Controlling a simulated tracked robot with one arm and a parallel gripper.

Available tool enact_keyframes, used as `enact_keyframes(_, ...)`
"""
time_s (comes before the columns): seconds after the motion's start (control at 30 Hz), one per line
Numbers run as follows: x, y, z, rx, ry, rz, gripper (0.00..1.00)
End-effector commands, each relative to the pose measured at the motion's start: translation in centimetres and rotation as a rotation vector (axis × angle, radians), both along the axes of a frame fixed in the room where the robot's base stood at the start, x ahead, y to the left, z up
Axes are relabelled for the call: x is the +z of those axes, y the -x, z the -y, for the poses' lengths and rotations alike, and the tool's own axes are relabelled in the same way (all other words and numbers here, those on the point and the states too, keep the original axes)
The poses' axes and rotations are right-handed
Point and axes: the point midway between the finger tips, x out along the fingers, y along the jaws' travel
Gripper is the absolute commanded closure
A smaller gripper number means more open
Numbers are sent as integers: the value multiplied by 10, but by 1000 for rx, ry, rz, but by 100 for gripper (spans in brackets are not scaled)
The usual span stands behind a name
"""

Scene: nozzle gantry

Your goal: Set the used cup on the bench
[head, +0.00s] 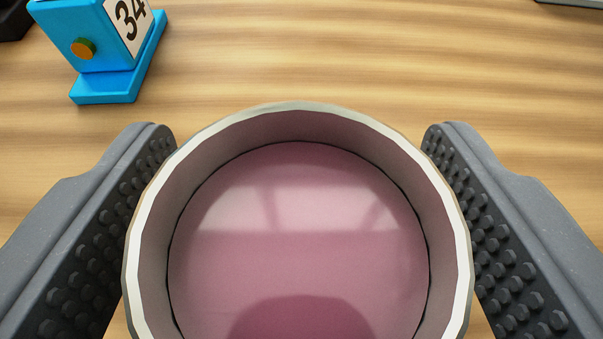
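The cup (455,230) has a pale grey-white rim and holds a pink-mauve liquid with light reflections on it. It fills the lower middle of the head view, seen from above, with its near side cut off by the frame. My gripper (300,140) has a dark studded pad on each side of the cup. Both pads meet its wall, so it is shut on the cup. The wooden bench top (340,50) lies beyond and below. The cup's base is hidden, so I cannot tell its height above the wood.
A blue stand (105,88) with an orange knob and a white label reading "34" is at the upper left. A dark object (14,20) is cut off at the top-left corner, and a grey edge (575,3) at the top right. The wood between is clear.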

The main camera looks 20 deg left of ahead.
Motion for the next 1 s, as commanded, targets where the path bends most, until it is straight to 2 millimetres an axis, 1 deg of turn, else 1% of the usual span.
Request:
enact_keyframes(0.3, 2, 0, 1, -1, 0, 0, 32)
enact_keyframes(0.43, 5, 8, 4, -4, 0, -2, 32)
enact_keyframes(0.57, 14, 24, 10, -4, 1, -1, 32)
enact_keyframes(0.7, 23, 46, 17, -4, 1, -3, 32)
enact_keyframes(0.83, 33, 64, 24, -5, -1, 2, 32)
enact_keyframes(1.0, 41, 87, 31, -4, 0, 0, 32)
